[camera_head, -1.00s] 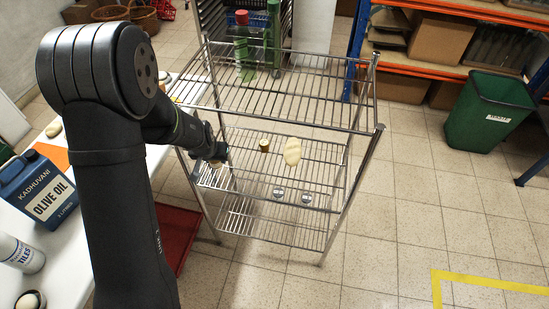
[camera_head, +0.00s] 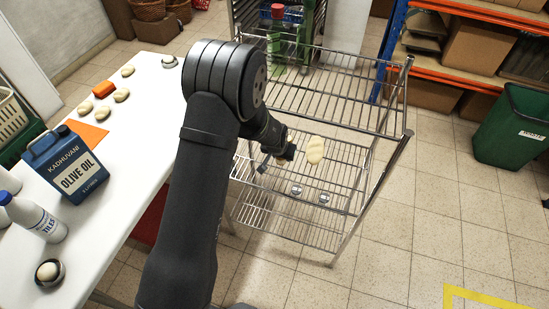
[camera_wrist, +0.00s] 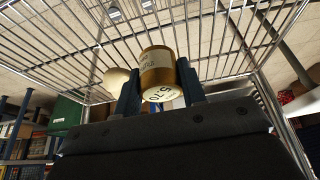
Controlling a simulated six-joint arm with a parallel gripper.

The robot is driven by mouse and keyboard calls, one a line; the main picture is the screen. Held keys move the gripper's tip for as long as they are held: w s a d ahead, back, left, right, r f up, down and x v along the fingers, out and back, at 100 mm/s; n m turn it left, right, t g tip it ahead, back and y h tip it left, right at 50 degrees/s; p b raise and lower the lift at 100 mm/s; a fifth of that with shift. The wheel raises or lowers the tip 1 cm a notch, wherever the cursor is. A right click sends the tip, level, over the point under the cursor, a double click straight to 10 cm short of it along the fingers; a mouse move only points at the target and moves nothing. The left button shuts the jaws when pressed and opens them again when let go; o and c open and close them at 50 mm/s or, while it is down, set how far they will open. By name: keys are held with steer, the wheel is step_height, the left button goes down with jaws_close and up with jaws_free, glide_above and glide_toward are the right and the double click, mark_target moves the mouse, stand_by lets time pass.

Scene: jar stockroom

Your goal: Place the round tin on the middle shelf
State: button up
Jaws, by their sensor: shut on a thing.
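The round tin (camera_wrist: 157,65), gold with a pale label, sits between the two fingers of my gripper (camera_wrist: 160,90) in the wrist view. My gripper is shut on it. In the camera_head view my gripper (camera_head: 287,154) is over the left part of the middle shelf (camera_head: 345,175) of a wire rack, below the top shelf (camera_head: 330,95). My arm hides the tin there. I cannot tell whether the tin touches the wires.
A pale oblong thing (camera_head: 316,150) lies just right of my gripper on the rack. Two small silver-rimmed things (camera_head: 296,188) sit nearer the front. Rack posts (camera_head: 375,195) bound the right side. A white table (camera_head: 135,150) with an oil can (camera_head: 66,165) stands left.

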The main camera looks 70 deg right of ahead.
glide_above(269, 162)
steer(key=a, duration=0.1)
step_height(269, 162, down, 4)
steer(key=shift+a+r, duration=0.1)
steer(key=shift+a, duration=0.05)
steer(key=shift+f, duration=2.05)
steer(key=o, duration=1)
steer(key=shift+f, duration=0.15)
steer(key=v, duration=1.2)
steer(key=x, duration=1.2)
